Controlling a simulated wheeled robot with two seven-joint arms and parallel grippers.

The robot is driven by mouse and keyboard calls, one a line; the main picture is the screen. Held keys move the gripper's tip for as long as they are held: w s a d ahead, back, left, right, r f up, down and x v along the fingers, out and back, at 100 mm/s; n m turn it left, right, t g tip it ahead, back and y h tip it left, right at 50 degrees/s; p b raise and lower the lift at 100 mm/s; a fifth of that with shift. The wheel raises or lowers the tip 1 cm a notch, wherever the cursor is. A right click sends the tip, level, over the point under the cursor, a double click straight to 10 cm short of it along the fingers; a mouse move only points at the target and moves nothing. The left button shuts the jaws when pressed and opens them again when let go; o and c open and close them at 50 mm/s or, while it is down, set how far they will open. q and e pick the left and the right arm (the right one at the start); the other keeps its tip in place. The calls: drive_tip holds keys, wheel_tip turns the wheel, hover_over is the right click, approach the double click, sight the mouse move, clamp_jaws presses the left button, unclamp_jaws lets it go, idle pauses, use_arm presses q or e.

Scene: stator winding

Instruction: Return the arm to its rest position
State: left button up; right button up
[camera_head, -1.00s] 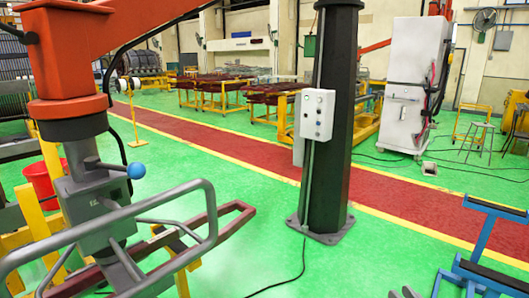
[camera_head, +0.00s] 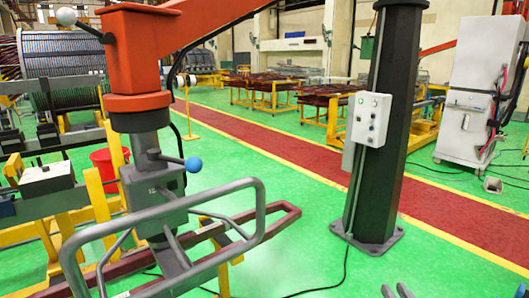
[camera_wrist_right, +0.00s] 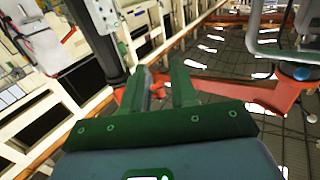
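My right gripper (camera_head: 397,290) shows only as two grey fingertips at the bottom edge of the head view, right of centre. In the right wrist view its two green-tinted fingers (camera_wrist_right: 161,68) stand apart with a gap between them. Nothing is held between them; orange and dark background shows through the gap. Most of my right arm is out of the head view. My left gripper is in neither view.
An orange hoist arm (camera_head: 140,55) with a grey looped handle (camera_head: 262,205) fills the left foreground. A dark column (camera_head: 385,130) with a white control box (camera_head: 370,118) stands right of centre. Green floor (camera_head: 310,240) is open between them. A white cabinet (camera_head: 480,75) stands behind at right.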

drive_tip(key=w+a+p, duration=0.2)
drive_tip(key=w+a, duration=0.7)
drive_tip(key=shift+w+a, duration=0.15)
drive_tip(key=shift+a, duration=0.1)
drive_tip(key=shift+p, duration=0.3)
